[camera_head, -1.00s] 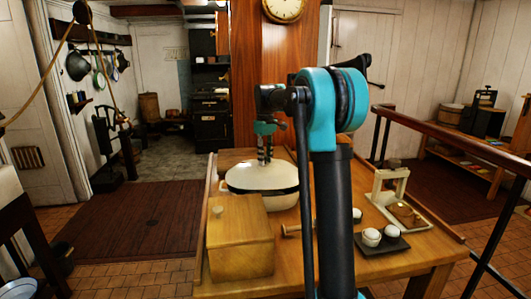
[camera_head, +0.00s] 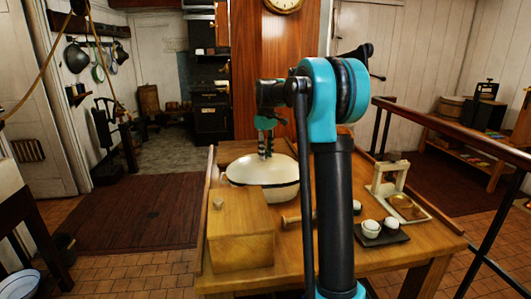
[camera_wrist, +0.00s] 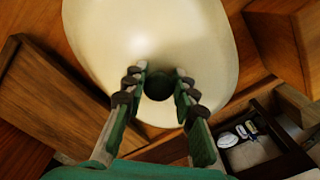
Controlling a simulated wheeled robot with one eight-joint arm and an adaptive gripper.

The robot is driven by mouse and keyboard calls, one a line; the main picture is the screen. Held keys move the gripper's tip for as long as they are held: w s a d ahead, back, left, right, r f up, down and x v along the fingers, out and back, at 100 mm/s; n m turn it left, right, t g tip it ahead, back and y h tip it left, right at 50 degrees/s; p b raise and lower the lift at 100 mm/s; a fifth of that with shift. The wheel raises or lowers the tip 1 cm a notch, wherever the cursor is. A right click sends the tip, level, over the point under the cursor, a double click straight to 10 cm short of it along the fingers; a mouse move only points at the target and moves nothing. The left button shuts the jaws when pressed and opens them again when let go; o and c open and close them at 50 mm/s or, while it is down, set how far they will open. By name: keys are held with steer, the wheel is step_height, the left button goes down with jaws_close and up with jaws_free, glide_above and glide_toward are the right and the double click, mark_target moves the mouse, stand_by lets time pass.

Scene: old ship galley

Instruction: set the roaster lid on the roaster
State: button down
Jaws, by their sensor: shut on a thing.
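The roaster lid (camera_head: 262,168) is a cream, domed oval on the wooden table, behind a wooden box. A dark rim line runs along its lower edge. The white roaster (camera_head: 284,193) shows as a narrow strip right under that line. I cannot tell whether the lid rests fully on it or sits just above. My gripper (camera_head: 265,150) points down at the lid's top. In the wrist view my gripper (camera_wrist: 160,72) is shut on the lid's dark round knob (camera_wrist: 158,86), with a finger on each side. The cream lid (camera_wrist: 150,35) fills the upper middle there and hides the roaster.
The wooden box (camera_head: 240,235) stands in front of the lid. Right of my arm are a dark tray (camera_head: 388,238) with white cups (camera_head: 371,229) and a pale framed stand (camera_head: 390,180). Raised edges border the table (camera_head: 300,268). A railing (camera_head: 450,130) runs at the right.

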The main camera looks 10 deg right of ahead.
steer(key=shift+s+f, duration=0.1)
steer(key=shift+f, duration=0.45)
stand_by(0.9)
steer(key=c, duration=1.1)
jaws_free()
steer(key=shift+c, duration=0.2)
steer(key=shift+r, duration=4)
steer(key=shift+d, duration=0.1)
